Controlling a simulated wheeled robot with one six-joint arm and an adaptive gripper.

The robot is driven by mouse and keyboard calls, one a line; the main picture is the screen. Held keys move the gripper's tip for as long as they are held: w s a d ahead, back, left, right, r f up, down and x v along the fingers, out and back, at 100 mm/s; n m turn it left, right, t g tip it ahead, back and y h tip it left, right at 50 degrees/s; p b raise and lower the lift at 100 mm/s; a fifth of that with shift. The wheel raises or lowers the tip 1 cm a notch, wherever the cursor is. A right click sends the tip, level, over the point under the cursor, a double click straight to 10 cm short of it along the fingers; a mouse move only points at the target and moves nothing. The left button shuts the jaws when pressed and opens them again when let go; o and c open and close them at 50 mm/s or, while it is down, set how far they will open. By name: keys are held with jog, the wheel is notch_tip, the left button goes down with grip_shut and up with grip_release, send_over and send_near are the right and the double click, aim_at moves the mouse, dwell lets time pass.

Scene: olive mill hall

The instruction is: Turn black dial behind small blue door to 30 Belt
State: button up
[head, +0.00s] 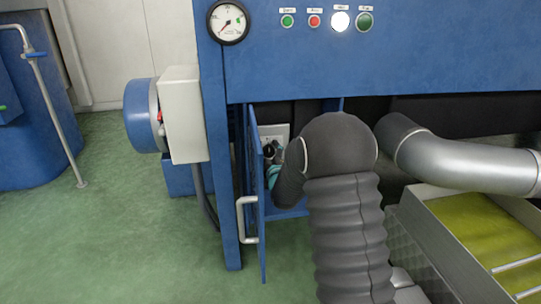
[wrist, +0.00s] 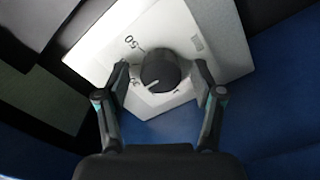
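The black dial (wrist: 160,70) sits on a pale plate (wrist: 105,58) in the wrist view. Its white pointer line faces the lower left of that picture. A "50" mark shows at upper left of the dial; other marks are partly hidden or unreadable. My gripper (wrist: 161,72) is open, one finger on each side of the dial, with visible gaps. In the head view the small blue door (head: 262,215) stands open, seen nearly edge-on, with a pale handle (head: 241,218). My gripper there (head: 273,151) is inside the opening before the plate (head: 279,132), partly hidden by my arm.
A blue machine front (head: 400,60) with a gauge (head: 228,21) and several buttons is above the opening. The open door is close to the left of my wrist. A silver pipe (head: 470,165) and a tray of yellow-green liquid (head: 485,235) are at right. Green floor is clear at left.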

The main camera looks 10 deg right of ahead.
jog(key=shift+s+a, duration=0.1)
jog(key=s, duration=1.2)
jog(key=shift+w, duration=0.1)
